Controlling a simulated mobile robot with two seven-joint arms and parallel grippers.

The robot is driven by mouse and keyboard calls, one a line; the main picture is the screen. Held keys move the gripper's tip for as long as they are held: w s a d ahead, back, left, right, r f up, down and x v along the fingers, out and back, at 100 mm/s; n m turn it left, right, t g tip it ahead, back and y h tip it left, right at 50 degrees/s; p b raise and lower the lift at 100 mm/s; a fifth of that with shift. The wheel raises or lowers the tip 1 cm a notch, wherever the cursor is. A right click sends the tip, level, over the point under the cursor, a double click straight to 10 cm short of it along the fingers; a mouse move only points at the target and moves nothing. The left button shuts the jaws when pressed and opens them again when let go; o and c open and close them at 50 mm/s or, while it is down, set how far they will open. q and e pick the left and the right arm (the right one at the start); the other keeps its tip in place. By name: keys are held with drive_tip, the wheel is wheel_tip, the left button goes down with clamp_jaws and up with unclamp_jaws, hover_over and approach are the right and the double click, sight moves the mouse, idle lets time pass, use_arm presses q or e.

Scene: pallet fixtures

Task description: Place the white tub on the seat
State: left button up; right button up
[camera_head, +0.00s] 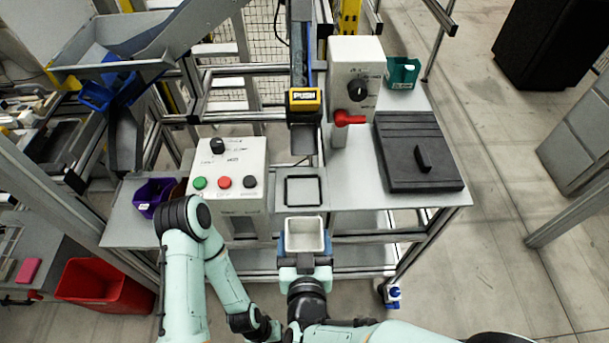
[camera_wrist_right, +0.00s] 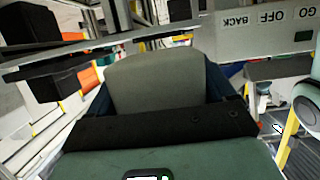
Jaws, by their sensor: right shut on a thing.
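The white tub (camera_head: 304,222) is an open, roughly square container in front of the table edge in the head view. My right gripper (camera_head: 304,245) is shut on it, with blue fingers at its sides. In the right wrist view the tub's wall (camera_wrist_right: 155,85) fills the middle between the dark blue fingers of the right gripper (camera_wrist_right: 157,95). The seat appears to be the black square frame (camera_head: 303,178) on the grey table, just beyond the tub. The tub is apart from it. My left arm is folded at the left, and its gripper does not show.
A control box (camera_head: 228,180) with coloured buttons stands left of the frame. A taller box with a red handle (camera_head: 350,118) and a black lidded case (camera_head: 418,152) stand to the right. A purple bin (camera_head: 155,196) sits far left.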

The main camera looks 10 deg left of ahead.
drive_tip(key=shift+w+r+p, duration=0.35)
drive_tip(key=shift+w+p, duration=0.3)
drive_tip(key=shift+w, duration=0.1)
approach(303, 191)
drive_tip(key=w, duration=0.1)
drive_tip(key=w+a+r, duration=0.1)
drive_tip(key=w, duration=0.1)
drive_tip(key=w+r, duration=0.1)
drive_tip(key=shift+w+a, duration=0.2)
drive_tip(key=shift+w, duration=0.15)
drive_tip(key=shift+w+a+f, duration=0.1)
drive_tip(key=shift+w, duration=0.55)
drive_tip(key=w, duration=0.1)
drive_tip(key=w+a+p, duration=0.1)
drive_tip(key=w, duration=0.1)
drive_tip(key=shift+w, duration=0.3)
drive_tip(key=shift+f, duration=0.8)
use_arm(q)
drive_tip(key=r, duration=0.1)
drive_tip(key=w+r, duration=0.1)
drive_tip(key=r, duration=0.1)
drive_tip(key=shift+w+r, duration=0.35)
drive_tip(key=shift+r, duration=0.05)
use_arm(e)
drive_tip(key=shift+s, duration=0.15)
use_arm(q)
drive_tip(key=shift+s, duration=0.1)
